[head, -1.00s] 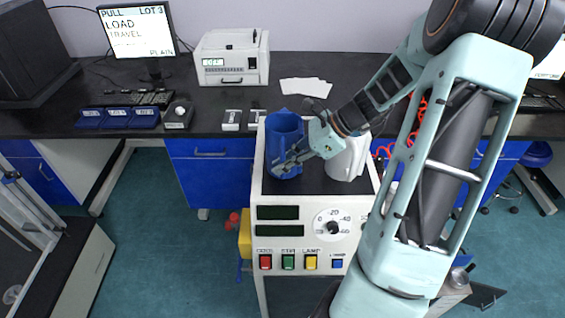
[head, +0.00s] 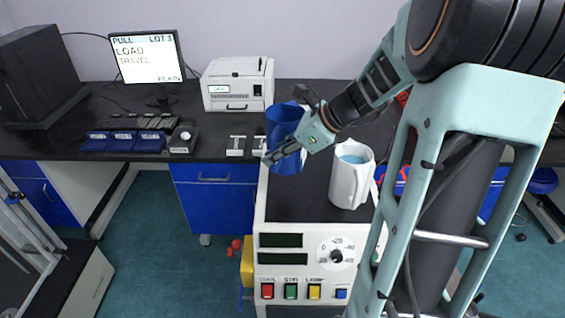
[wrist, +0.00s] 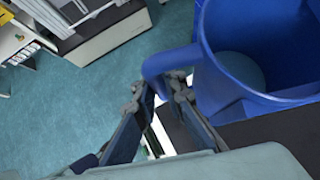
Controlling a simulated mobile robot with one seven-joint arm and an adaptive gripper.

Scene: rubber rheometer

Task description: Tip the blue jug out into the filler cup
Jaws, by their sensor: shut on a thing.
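The blue jug (head: 286,127) is held by its handle in my gripper (head: 279,152), above the left part of the white instrument's dark top. It looks about upright. In the wrist view, the fingers of my gripper (wrist: 160,92) are closed around the handle of the blue jug (wrist: 206,75); a dull blue-grey disc shows inside, and I cannot tell whether it is contents or the floor of the jug. A white jug-like vessel (head: 346,185) with something light blue inside stands on the instrument, right of the blue jug. I cannot tell whether it is the filler cup.
The white instrument (head: 283,220) has displays, a dial and coloured buttons on its front. Behind it, the dark bench (head: 215,148) bears a monitor (head: 147,55), a white box device (head: 238,85), blue trays (head: 123,141) and small blocks. The instrument top between both vessels is clear.

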